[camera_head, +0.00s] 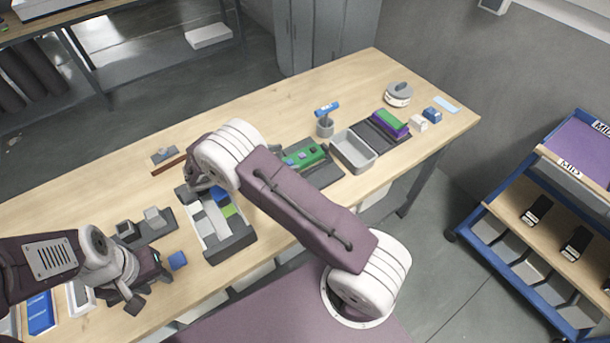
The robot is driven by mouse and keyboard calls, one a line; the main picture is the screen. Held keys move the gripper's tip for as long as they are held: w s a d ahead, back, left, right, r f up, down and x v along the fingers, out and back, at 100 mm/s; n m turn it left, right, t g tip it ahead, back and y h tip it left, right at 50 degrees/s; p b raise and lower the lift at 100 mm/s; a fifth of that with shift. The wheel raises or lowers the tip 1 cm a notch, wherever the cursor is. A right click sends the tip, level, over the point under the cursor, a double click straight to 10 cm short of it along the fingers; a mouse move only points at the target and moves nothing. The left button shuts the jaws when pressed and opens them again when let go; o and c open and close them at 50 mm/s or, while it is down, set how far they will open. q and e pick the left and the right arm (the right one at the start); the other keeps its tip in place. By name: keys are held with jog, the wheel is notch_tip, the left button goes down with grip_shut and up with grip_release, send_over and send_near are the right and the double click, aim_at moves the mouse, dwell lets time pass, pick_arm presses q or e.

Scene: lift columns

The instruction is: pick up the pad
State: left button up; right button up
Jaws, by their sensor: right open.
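A thin, flat light-blue piece (446,104), which looks most like the pad, lies at the far right end of the table. Both grippers are far to the left of it. My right gripper (193,190) is open above the left edge of a grey compartment tray (233,243); my own wrist partly hides it. My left gripper (148,290) is low over the near left of the table, near a small blue cube (177,260). I cannot tell whether its jaws are open.
Near the light-blue piece are a blue block (432,114), a white block (418,123) and a round grey thing (398,94). A grey bin (353,151), purple and green blocks (389,123) and a cup with a blue-headed tool (326,118) stand mid-right. The table's back strip is mostly clear.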

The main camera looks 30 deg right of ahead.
aim_at(299, 156)
jog(key=shift+d, duration=0.2)
jog(key=shift+d+p, duration=0.4)
jog(key=shift+d, duration=0.05)
jog(key=shift+x, duration=0.95)
jog(key=shift+d+f+p, duration=0.25)
jog(key=shift+f+p, duration=0.05)
jog(key=p+x, duration=0.1)
jog(key=x, duration=0.3)
jog(key=shift+f, duration=0.15)
jog(key=shift+d+f, duration=0.25)
jog(key=shift+d, duration=0.1)
grip_shut()
